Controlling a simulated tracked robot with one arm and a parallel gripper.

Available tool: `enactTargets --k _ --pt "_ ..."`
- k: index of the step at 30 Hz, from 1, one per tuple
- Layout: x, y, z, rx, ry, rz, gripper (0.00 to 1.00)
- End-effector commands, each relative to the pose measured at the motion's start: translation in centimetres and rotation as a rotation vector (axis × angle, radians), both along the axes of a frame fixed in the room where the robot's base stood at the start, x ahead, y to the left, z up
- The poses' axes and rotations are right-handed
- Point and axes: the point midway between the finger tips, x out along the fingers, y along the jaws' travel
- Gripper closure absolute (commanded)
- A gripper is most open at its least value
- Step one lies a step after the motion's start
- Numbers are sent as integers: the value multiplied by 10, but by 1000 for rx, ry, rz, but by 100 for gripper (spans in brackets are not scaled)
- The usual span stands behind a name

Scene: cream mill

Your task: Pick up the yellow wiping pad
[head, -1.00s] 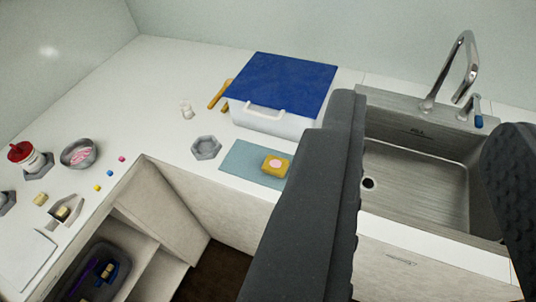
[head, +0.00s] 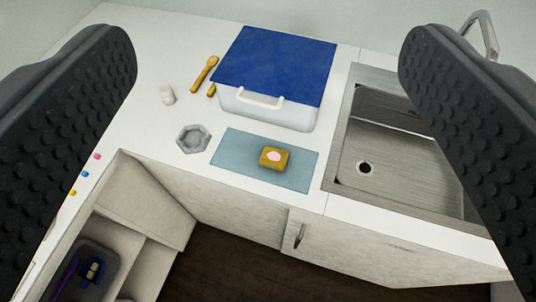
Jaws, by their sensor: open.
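The yellow wiping pad (head: 284,163) is a small yellow block with a pink-white round spot on its top. It lies on a flat blue-grey mat (head: 234,166) on the white counter, in front of the blue-lidded box. My gripper (head: 268,160) is open, with its two dark studded fingers at the left and right sides of the view. Nothing is between the fingers' surfaces in contact with them. The pad appears between them in the picture, farther off and untouched.
A white box with a blue lid (head: 275,62) stands behind the mat. A grey hexagonal dish (head: 193,138), a small white item (head: 167,95) and a wooden spoon (head: 204,75) are to the left. A steel sink (head: 400,165) is at right. An open cabinet holds a dark bin (head: 88,272).

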Motion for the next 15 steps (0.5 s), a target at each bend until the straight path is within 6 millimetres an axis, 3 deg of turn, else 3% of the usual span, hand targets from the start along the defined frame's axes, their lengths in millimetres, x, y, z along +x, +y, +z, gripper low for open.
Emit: enactTargets --k 5,9,15 --pt "60 41 -54 62 41 54 15" --pt "115 74 -127 143 75 68 15" --pt "159 96 -245 210 127 -8 15"
